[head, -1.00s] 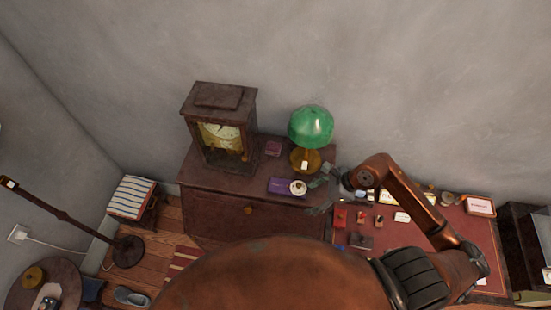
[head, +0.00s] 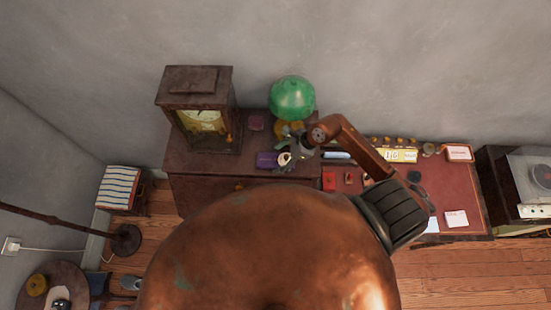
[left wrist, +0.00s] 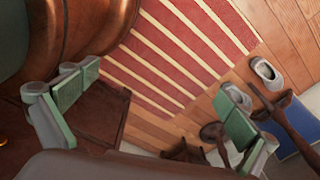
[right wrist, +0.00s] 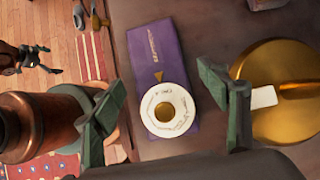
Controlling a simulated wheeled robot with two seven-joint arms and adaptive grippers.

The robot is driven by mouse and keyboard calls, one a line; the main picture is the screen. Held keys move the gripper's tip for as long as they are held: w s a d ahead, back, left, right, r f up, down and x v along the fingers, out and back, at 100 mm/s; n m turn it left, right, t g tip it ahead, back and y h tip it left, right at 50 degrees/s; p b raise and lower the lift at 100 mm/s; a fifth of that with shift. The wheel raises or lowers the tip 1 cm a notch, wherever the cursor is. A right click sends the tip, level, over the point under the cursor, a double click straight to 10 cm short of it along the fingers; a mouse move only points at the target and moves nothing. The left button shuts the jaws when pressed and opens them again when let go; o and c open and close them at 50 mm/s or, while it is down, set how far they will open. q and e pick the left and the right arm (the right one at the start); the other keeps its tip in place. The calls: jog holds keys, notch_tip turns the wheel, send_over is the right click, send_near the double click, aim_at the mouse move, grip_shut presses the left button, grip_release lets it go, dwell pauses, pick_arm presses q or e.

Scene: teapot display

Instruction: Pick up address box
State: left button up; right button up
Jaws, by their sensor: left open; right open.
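A flat purple box (head: 266,160) lies on the dark wooden cabinet top, with a white ring-shaped dial (head: 285,159) at its right end. I cannot tell for sure whether this is the address box. In the right wrist view the purple box (right wrist: 163,65) has small lettering, and the white dial (right wrist: 167,110) with a gold centre lies over its near end. My right gripper (right wrist: 165,88) is open and empty, its fingers spread either side of the box and dial. It also shows in the head view (head: 293,148). My left gripper (left wrist: 155,95) is open and empty above the floor.
A green-shaded lamp (head: 293,97) stands close by; its gold base (right wrist: 280,85) is beside my right finger. A mantel clock (head: 200,112) and a small maroon box (head: 256,122) share the cabinet. A red-topped desk (head: 450,195) with several small items adjoins at right.

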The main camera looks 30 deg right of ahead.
jog(key=shift+w+a+f, duration=0.1)
jog(key=shift+a+f, duration=0.05)
jog(key=shift+c, duration=0.4)
jog(key=c, duration=1.1)
pick_arm(q)
jog(key=shift+s, duration=0.55)
pick_arm(e)
jog(key=shift+c, duration=0.7)
pick_arm(q)
jog(key=shift+w, duration=0.1)
